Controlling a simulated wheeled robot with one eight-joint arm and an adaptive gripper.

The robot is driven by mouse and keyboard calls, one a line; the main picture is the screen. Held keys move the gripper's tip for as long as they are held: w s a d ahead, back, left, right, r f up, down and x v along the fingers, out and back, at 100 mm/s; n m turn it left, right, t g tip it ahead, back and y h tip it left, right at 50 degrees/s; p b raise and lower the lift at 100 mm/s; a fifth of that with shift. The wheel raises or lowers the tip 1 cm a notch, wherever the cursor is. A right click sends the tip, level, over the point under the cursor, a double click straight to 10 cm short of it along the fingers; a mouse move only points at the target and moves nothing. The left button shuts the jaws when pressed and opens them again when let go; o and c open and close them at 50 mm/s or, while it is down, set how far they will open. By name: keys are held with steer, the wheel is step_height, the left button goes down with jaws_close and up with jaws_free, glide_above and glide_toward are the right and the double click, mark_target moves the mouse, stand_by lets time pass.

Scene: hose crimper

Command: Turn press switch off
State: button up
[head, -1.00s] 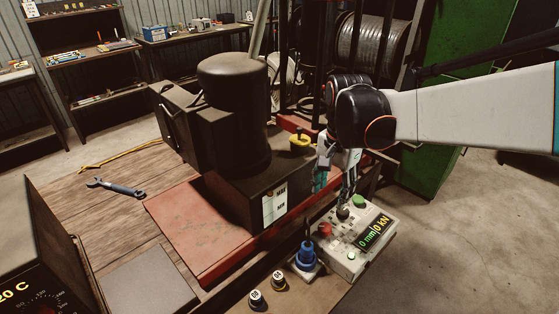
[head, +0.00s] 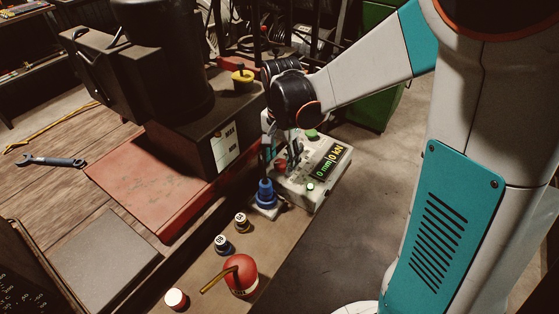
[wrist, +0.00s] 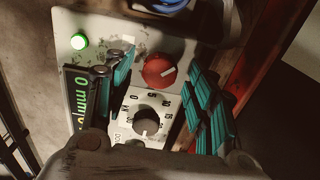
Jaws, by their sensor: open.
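The pale control box (head: 303,196) stands at the edge of the bench beside the press. In the wrist view its face carries a red rotary knob (wrist: 157,71) with a white pointer line, a dark grey dial (wrist: 146,121) on a numbered plate, and a lit green button (wrist: 79,41). Its display (head: 329,162) shows 0 mm and 0 kN. My gripper (wrist: 162,66) is open above the box. Its teal fingers lie either side of the red knob in the picture; contact cannot be told. In the head view my gripper (head: 281,150) partly hides the box's left side.
The dark press (head: 165,60) with its red base (head: 155,185) stands left of the box. A blue fitting (head: 265,193) is close to the box's left side. Small capped items (head: 223,243) and a red round container (head: 241,270) stand nearer on the bench.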

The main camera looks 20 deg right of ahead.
steer(key=shift+f, duration=0.35)
steer(key=shift+c, duration=0.5)
steer(key=c, duration=1)
